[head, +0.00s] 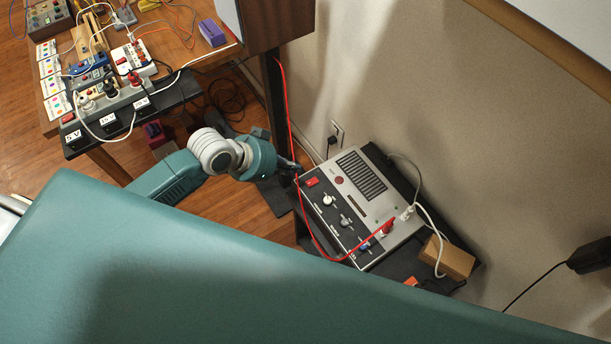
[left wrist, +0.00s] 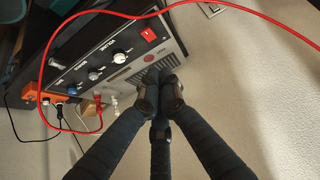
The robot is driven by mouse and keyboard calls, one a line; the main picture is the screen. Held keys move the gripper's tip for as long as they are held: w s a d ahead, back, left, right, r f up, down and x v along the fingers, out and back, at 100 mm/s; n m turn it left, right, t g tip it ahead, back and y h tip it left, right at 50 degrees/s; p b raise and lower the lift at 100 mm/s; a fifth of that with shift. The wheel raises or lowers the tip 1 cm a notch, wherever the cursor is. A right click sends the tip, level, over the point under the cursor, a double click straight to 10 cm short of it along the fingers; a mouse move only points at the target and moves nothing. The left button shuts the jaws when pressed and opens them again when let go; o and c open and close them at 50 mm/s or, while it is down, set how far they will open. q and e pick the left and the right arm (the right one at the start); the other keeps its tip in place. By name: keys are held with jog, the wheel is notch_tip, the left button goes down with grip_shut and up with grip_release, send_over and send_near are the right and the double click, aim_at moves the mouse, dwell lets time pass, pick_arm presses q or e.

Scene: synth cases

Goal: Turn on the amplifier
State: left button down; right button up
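The amplifier (head: 378,208), a silver box with a dark knob panel and a slotted grille, sits on a low black stand by the wall. Its red rocker switch (head: 312,182) is at the panel's upper left corner; in the left wrist view the switch (left wrist: 149,35) is near the top, and I cannot tell its position. My left gripper (head: 294,166) is just beyond the amplifier's upper left corner, close to the switch. In the left wrist view its dark fingers (left wrist: 160,92) are drawn together, empty, over the grille. My right gripper is not in view.
A red cable (head: 290,115) hangs beside the gripper and crosses the amplifier's front. White cables and a brown block (head: 449,257) are at its right. A wooden table (head: 205,63) with power strips stands upper left. A teal surface fills the lower foreground.

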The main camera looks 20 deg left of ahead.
pick_arm(q)
send_over(314, 179)
jog(key=s+a, duration=0.2)
jog(key=f, duration=0.7)
jog(key=shift+d+p, duration=0.25)
jog(key=shift+p, duration=0.15)
jog(key=shift+s+a+f, duration=0.1)
jog(key=shift+f, duration=0.5)
jog(key=shift+s+a+f, duration=0.1)
jog(key=shift+f, duration=1.05)
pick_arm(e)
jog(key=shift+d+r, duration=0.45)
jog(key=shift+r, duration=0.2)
